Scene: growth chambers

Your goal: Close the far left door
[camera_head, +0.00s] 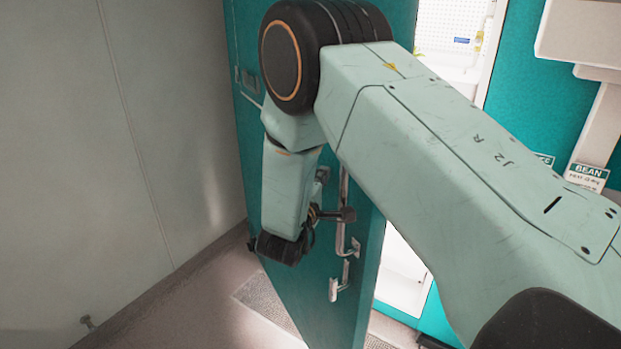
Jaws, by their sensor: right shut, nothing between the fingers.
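The teal door (310,298) stands open in the middle of the head view, and the bright chamber interior (455,30) shows past its right edge. A metal handle (342,283) and latch hardware are on the door face near its right edge. My right arm comes in from the right and crosses in front of the door, hiding much of its upper part. My right gripper (332,214) is small and dark, shut and empty, beside the upper handle bar. I cannot tell whether it touches the door. My left gripper is not in view.
A floor grate (265,300) lies under the door. A teal front with white box-like fittings and a label reading BEAN (586,176) is at the right.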

